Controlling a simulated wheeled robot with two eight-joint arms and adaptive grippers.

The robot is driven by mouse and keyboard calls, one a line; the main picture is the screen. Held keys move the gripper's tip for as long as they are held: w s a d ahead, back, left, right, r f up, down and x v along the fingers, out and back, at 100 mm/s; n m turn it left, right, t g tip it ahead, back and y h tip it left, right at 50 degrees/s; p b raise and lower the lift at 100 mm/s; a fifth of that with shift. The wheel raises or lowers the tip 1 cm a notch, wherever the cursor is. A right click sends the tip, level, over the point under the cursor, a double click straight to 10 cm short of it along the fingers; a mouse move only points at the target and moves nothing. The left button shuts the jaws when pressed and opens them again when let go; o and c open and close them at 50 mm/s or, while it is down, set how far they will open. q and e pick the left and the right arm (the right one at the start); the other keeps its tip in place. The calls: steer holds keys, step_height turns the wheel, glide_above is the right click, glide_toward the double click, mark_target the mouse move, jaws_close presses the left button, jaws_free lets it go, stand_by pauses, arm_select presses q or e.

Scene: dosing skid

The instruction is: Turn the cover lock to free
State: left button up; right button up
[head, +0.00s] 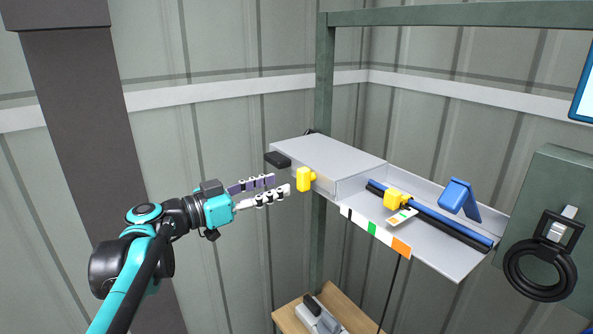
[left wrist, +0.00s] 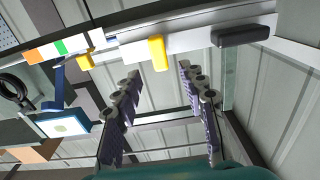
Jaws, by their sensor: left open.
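The yellow cover lock knob (head: 306,179) sits on the front face of the grey box-like cover (head: 325,156), its long side about upright. In the left wrist view the knob (left wrist: 158,54) shows beyond and between my fingertips. My left gripper (head: 281,185) is open and empty, just left of the knob in the head view, with its fingers pointing at it. A gap seems to remain between fingertips and knob. In the left wrist view the two fingers (left wrist: 160,70) stand wide apart. My right gripper is not in view.
A black handle (head: 277,159) is at the cover's left end, near my fingers. Right of the cover, an open tray holds a second yellow piece (head: 396,198), a blue rail and a blue bracket (head: 459,198). A green post stands behind; a wooden shelf (head: 290,318) is below.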

mark_target(299, 179)
arm_select(q)
steer(key=p+x, duration=0.1)
steer(key=x, duration=0.6)
steer(key=shift+f, duration=0.1)
steer(key=shift+s, duration=0.1)
jaws_close()
